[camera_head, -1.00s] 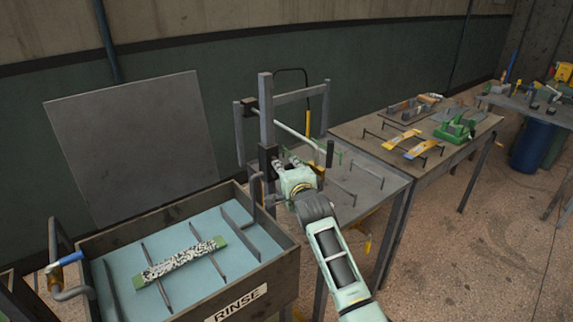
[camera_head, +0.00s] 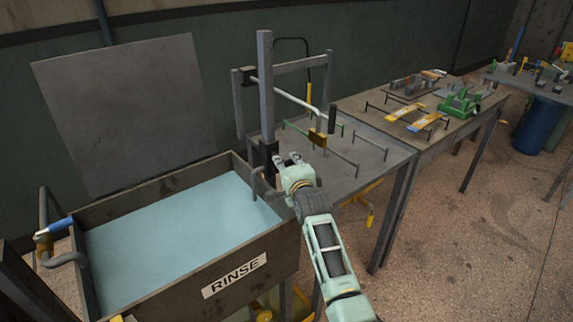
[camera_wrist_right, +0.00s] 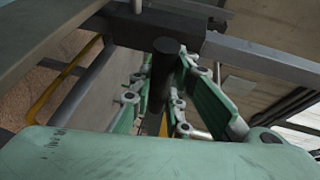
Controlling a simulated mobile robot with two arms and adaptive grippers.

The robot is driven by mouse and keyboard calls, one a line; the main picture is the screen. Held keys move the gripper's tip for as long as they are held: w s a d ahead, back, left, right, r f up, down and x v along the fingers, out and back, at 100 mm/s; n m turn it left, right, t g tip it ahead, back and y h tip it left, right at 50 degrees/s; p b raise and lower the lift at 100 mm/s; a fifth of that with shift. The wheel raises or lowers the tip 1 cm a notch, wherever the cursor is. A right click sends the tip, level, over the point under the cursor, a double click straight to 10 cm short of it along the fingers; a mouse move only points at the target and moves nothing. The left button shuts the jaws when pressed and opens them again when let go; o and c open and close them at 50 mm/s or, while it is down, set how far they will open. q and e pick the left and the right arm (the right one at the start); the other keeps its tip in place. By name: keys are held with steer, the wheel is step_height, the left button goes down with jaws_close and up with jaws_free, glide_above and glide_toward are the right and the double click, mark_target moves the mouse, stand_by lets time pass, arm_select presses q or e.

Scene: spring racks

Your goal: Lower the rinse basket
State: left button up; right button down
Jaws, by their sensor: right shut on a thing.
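The rinse tank (camera_head: 215,290), a dark box with a RINSE label, stands at the left with a flat, pale blue water surface (camera_head: 170,225). No basket or rack shows above the water. At its right end a dark carriage block (camera_head: 268,152) sits on an upright grey post (camera_head: 266,90), with a bent grey pipe (camera_head: 256,182) reaching down to the tank's rim. My right gripper (camera_head: 286,160) is beside the block. In the right wrist view its fingers (camera_wrist_right: 162,88) are shut around a dark cylindrical handle (camera_wrist_right: 164,65). My left gripper is not in view.
A raised grey panel (camera_head: 120,110) stands behind the tank. A pale rod with a black grip (camera_head: 335,130) and a brass tag (camera_head: 317,138) hangs over the grey table (camera_head: 375,160) at right. A second bench (camera_head: 370,125) holds yellow parts. A blue-handled pipe (camera_head: 55,226) is left.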

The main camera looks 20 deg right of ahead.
steer(key=c, duration=1.7)
jaws_free()
steer(key=shift+s+d+f, duration=0.1)
steer(key=shift+s+f, duration=0.05)
steer(key=shift+f, duration=0.35)
steer(key=shift+o, duration=0.3)
steer(key=shift+r, duration=0.15)
steer(key=s+r, duration=0.2)
steer(key=s, duration=0.9)
steer(key=shift+s+a, duration=0.25)
steer(key=shift+a, duration=0.05)
